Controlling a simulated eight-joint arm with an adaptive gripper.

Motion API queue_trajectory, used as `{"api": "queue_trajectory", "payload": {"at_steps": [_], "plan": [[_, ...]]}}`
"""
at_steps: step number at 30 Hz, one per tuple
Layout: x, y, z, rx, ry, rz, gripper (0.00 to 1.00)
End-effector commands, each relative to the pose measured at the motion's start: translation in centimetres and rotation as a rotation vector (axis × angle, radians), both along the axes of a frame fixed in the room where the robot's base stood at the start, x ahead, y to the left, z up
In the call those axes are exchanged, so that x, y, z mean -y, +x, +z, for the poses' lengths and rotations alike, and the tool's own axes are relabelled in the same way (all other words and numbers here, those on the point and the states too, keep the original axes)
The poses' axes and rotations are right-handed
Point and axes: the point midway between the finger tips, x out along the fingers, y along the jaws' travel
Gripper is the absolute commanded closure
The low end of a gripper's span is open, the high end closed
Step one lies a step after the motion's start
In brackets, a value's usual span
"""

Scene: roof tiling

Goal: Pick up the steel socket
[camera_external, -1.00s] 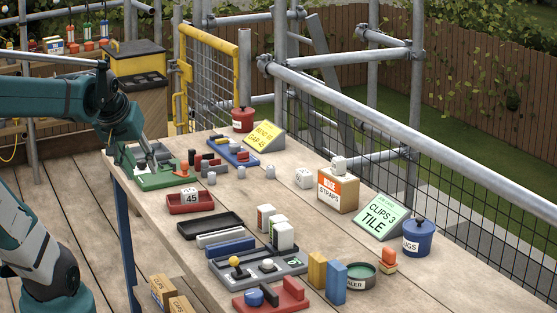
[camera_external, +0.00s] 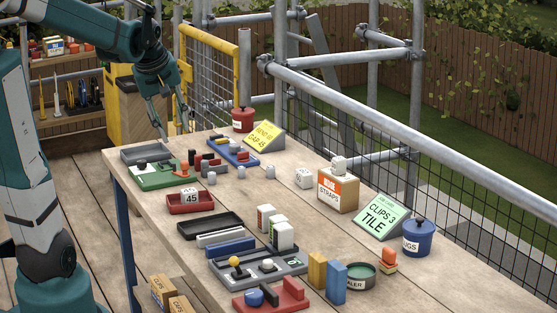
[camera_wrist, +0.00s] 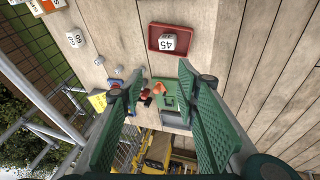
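Several small grey pieces stand on the bench top in the external view: one grey piece (camera_external: 212,178), a second grey piece (camera_external: 241,172) and a third grey piece (camera_external: 270,172). I cannot tell for certain which of them, if any, is the steel socket. Small grey pieces (camera_wrist: 119,70) also show in the wrist view, left of centre. My gripper (camera_external: 174,134) hangs above the far left end of the bench, beyond the green tray and away from the grey pieces. In the wrist view its two green fingers (camera_wrist: 162,107) are wide apart with nothing held between them.
A green tray (camera_external: 158,182), a grey tray (camera_external: 145,153) and a blue tray (camera_external: 236,158) lie near the far end. A red tray (camera_external: 190,205) holds a block marked 45. A yellow sign (camera_external: 264,135) and a red pot (camera_external: 243,119) stand at the back. Scaffold rails line the right.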

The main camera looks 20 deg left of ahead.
Motion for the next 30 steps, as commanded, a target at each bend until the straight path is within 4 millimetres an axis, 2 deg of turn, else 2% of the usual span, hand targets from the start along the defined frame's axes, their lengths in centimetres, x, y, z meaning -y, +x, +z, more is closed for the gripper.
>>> {"api": "queue_trajectory", "payload": {"at_steps": [3, 14, 30], "plan": [[0.3, 2.1, 0.4, -0.022, -0.026, 0.052, 0.69], [1.4, 8.0, 0.0, -0.094, -0.101, 0.218, 0.69], [3.0, 16.4, -2.6, -0.203, -0.189, 0.476, 0.69]]}}
